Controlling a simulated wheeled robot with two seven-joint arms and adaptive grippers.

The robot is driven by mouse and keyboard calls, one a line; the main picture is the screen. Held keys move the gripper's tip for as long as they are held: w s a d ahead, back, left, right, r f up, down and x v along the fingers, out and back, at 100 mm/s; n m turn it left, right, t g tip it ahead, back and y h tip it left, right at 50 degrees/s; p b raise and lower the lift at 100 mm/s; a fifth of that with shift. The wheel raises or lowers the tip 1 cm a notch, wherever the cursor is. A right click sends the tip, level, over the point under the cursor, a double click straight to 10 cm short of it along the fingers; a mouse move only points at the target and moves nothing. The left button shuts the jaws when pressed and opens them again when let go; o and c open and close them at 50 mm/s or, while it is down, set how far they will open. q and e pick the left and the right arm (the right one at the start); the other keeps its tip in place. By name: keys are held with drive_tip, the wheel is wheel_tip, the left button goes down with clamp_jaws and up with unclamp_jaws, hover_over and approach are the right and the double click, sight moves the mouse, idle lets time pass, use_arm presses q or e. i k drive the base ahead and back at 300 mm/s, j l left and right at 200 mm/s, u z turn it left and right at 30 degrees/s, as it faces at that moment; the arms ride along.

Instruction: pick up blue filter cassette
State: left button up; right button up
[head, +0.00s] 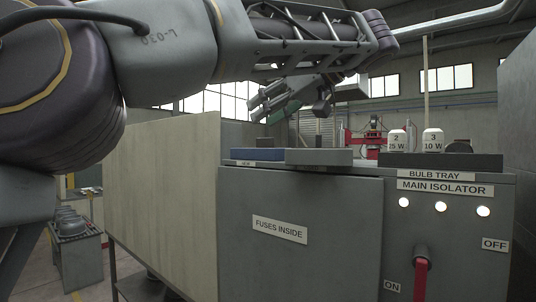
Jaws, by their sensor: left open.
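A flat blue thing (257,154) lies on top of the grey cabinet, above a label that reads NEW. It may be the blue filter cassette; only its low front side shows, so I cannot tell for sure. My left gripper (263,106) hangs in the air above the cabinet top, its fingers pointing left. It is open and empty, apart from the blue thing and higher up. My left arm crosses the upper left of the view. My right gripper is not in view.
A grey block (319,157) lies right of the blue thing. The dark bulb tray (440,161) holds white bulbs marked 2 (396,140) and 3 (433,140). A pale panel (165,195) stands at left.

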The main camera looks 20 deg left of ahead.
sight(265, 150)
drive_tip(key=i, duration=1.05)
